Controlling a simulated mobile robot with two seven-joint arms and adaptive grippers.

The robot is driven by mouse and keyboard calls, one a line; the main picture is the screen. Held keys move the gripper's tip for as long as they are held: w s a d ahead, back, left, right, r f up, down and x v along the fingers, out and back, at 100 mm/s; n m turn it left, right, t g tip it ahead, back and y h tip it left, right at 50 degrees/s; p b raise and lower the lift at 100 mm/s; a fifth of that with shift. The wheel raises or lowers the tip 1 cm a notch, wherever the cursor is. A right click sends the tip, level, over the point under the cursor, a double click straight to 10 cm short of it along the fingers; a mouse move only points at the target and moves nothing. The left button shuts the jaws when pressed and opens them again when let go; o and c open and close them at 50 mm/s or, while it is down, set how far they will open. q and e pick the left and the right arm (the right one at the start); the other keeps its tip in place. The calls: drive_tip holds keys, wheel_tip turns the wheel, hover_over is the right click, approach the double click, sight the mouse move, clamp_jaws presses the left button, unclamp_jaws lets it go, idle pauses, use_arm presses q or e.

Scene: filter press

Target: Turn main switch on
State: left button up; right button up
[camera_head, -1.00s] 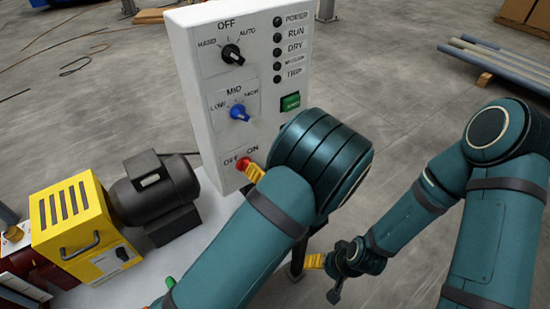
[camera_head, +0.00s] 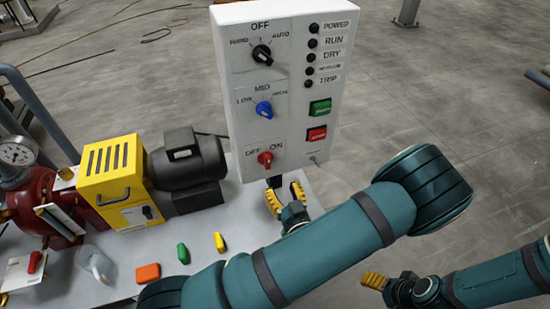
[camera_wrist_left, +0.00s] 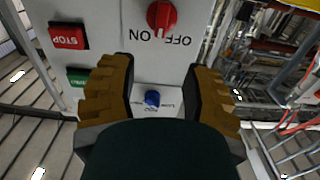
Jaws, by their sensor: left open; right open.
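The main switch is a red rotary knob (camera_head: 265,158) low on the white control panel (camera_head: 232,100), between the OFF and ON labels. My left gripper (camera_head: 286,190) is open and empty just below the panel's bottom edge, below the knob. In the left wrist view the panel is upside down; the knob (camera_wrist_left: 162,16) lies beyond the open fingers (camera_wrist_left: 160,66), above the gap between them and not touched. My right gripper (camera_head: 376,281) is open at the lower right, well away from the panel.
A black knob (camera_head: 262,54), a blue knob (camera_head: 264,109), a green button (camera_head: 320,107) and a red stop button (camera_head: 317,134) share the panel. A yellow box (camera_head: 112,170) and a black motor (camera_head: 187,165) stand left. Small coloured pieces lie on the white table (camera_head: 200,262).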

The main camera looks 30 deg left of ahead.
sight(269, 161)
use_arm(q)
drive_tip(key=p+x, duration=0.1)
drive_tip(key=x, duration=1.2)
drive_tip(key=shift+d, duration=0.1)
drive_tip(key=shift+c, duration=0.4)
clamp_jaws()
